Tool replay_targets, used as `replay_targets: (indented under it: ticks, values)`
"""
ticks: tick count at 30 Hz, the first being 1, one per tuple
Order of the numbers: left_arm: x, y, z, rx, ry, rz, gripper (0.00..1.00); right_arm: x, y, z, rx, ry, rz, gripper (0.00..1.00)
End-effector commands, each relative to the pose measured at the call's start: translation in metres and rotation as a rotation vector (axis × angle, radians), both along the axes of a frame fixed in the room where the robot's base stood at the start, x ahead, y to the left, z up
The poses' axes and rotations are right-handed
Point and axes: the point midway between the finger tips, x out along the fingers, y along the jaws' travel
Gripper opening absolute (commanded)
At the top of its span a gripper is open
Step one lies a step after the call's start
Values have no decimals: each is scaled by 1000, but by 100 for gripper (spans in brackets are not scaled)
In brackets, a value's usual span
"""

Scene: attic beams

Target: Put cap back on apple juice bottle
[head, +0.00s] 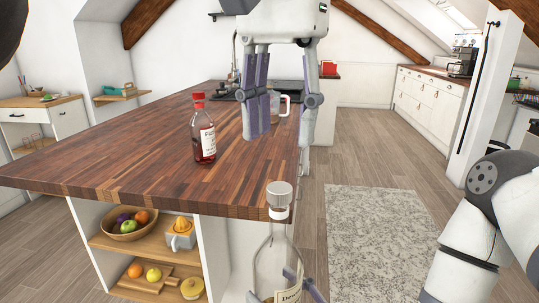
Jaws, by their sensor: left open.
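A clear bottle (278,262) with a partly visible label stands upright at the bottom of the head view, in front of the counter. I cannot read which bottle is apple juice.
The wooden counter (120,163) is mostly clear at the front. A clear glass mug (285,101) stands behind my left gripper. Shelves below hold a fruit bowl (125,230) and a juicer (181,238). A grey rug (380,240) lies on the floor at right.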

Motion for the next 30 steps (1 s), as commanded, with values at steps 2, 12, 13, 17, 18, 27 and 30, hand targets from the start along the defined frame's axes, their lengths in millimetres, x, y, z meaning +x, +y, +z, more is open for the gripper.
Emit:
replay_targets:
  ticks: [2,12,13,17,18,27,30]
  values:
    - [0,0,0,0,-1,-2,43,0,0,2,2,-4,0,0]
    - [-1,1,-27,2,4,-7,43,0,0,2,2,-4,0,0]
    - [0,1,-33,2,4,-6,43,0,0,1,2,-4,0,0]
    - [0,1,-56,0,2,-7,43,0,0,1,2,-4,0,0]
    - [0,1,-61,2,2,-5,43,0,0,1,2,-4,0,0]
    - [0,0,-80,-1,-1,-6,43,0,0,2,2,-4,0,0]
    - [0,0,-80,-1,-1,-5,43,0,0,2,2,-4,0,0]
